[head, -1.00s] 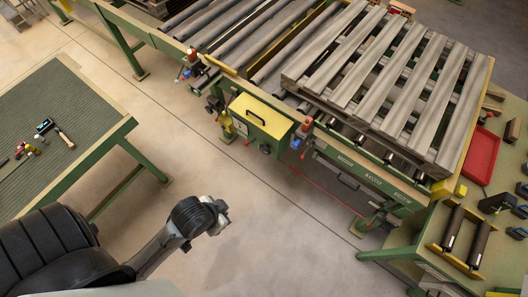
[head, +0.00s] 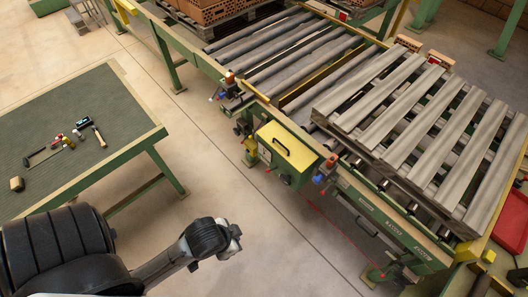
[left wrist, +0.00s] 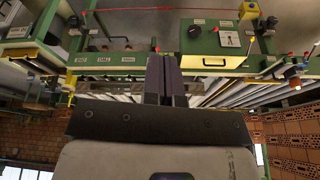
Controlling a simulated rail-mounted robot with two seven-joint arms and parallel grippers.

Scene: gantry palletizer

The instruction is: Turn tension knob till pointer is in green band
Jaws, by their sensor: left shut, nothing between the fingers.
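In the left wrist view, a green control panel carries a black round knob (left wrist: 193,31), which is the likely tension knob. Beside it is a white gauge plate (left wrist: 229,39) with dark marks. Its pointer and green band are too small to read. My left gripper (left wrist: 166,78) is shut and empty, with its dark fingers together in front of the panel and apart from the knob. In the head view, the green box with a yellow lid (head: 284,148) stands on the conveyor's near side. My left arm is at the bottom, well short of it. My right gripper is out of view.
A wooden pallet (head: 425,130) lies on the roller conveyor (head: 290,50). A green workbench (head: 75,120) with several tools stands at the left. Red-capped posts flank the box. Open floor (head: 215,180) lies between the bench and the conveyor.

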